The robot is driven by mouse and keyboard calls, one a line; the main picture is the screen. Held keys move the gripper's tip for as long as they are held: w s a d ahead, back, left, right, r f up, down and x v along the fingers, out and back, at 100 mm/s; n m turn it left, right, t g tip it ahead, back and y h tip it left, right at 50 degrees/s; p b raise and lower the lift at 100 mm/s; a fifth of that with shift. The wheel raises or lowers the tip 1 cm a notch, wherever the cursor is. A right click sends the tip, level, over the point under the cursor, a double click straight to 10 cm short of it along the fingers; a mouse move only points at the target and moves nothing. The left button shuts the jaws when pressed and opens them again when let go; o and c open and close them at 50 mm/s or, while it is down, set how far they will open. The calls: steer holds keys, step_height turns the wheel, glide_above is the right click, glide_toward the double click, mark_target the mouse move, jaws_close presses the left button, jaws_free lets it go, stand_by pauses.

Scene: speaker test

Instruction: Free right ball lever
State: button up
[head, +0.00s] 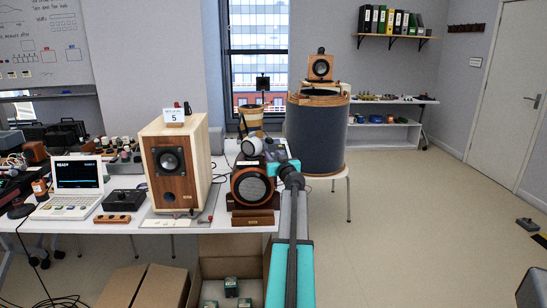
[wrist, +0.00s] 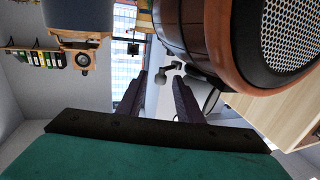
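A round speaker (head: 253,187) with a brown wooden ring and grey mesh stands at the table's right end. It fills the upper right of the wrist view (wrist: 292,32). A small dark lever (wrist: 174,66) with a pale rounded end (wrist: 161,78) shows beside its rim, in line with the gap between my fingers. My gripper (wrist: 160,76) has its two dark fingers apart, with nothing visibly clamped. I cannot tell whether a finger touches the lever. In the head view, a pale ball (head: 252,147) shows above the round speaker, and my arm partly hides its right side.
A wooden box speaker (head: 172,160) stands to the left, with a small red-tipped lever (head: 210,218) at its foot. A laptop (head: 77,182) is further left. A dark drum (head: 317,135) stands behind. An open carton (head: 232,270) sits below the table edge. The floor at right is mostly clear.

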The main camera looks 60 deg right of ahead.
jaws_close()
steer(key=shift+w+a+m+g+h+p, duration=0.15)
steer(key=shift+a+m+g+h+p, duration=0.25)
steer(key=shift+m+g+h+p, duration=0.45)
steer(key=p, duration=0.2)
steer(key=m+g+h+p, duration=0.1)
steer(key=shift+w+a+g+p, duration=0.1)
steer(key=shift+a+g+p, duration=0.15)
steer(key=shift+p, duration=0.15)
steer(key=m+g+p, duration=0.1)
steer(key=p, duration=0.3)
steer(key=g+h+p, duration=0.1)
steer(key=p, duration=0.4)
steer(key=w+a+m+g+h+p, duration=0.1)
steer(key=p, duration=0.4)
steer(key=shift+w+r+m+g, duration=0.1)
steer(key=shift+r+m+g, duration=0.2)
steer(key=shift+r+m, duration=0.05)
steer(key=shift+a+f+m+g+h+p, duration=0.25)
steer(key=shift+g+p, duration=0.25)
steer(key=shift+p, duration=0.9)
jaws_free()
steer(key=shift+f, duration=0.1)
